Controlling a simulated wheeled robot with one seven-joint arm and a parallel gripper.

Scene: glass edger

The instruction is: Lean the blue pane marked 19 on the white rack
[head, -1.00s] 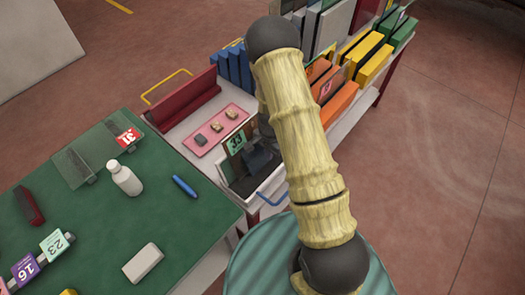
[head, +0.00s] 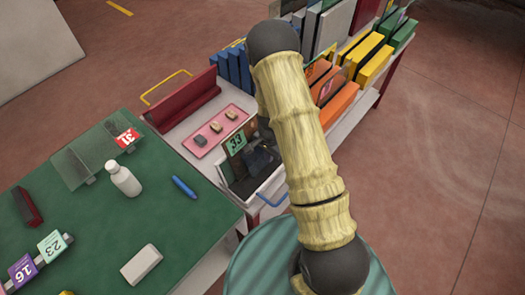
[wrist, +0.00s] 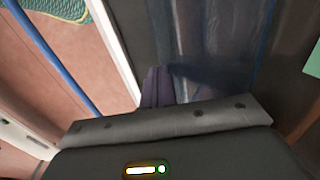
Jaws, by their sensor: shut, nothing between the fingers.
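My gripper (head: 262,158) is low over the front end of a white cart, partly hidden behind my arm. In the wrist view its fingers (wrist: 158,88) are shut and hold nothing. They are close to a dark surface with a bluish, see-through sheen (wrist: 225,40); I cannot tell whether this is the blue pane. A pane with a green label 33 (head: 237,143) stands beside the gripper in the head view. No label 19 is readable in either view. I cannot pick out the white rack for certain.
The green table (head: 100,262) bears a white bottle (head: 123,178), a blue marker (head: 184,187), a white block (head: 141,264) and a clear pane labelled 31 (head: 95,155). A pink tray (head: 200,150) lies on the cart. Upright orange (head: 340,104) and yellow (head: 374,66) pieces stand behind.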

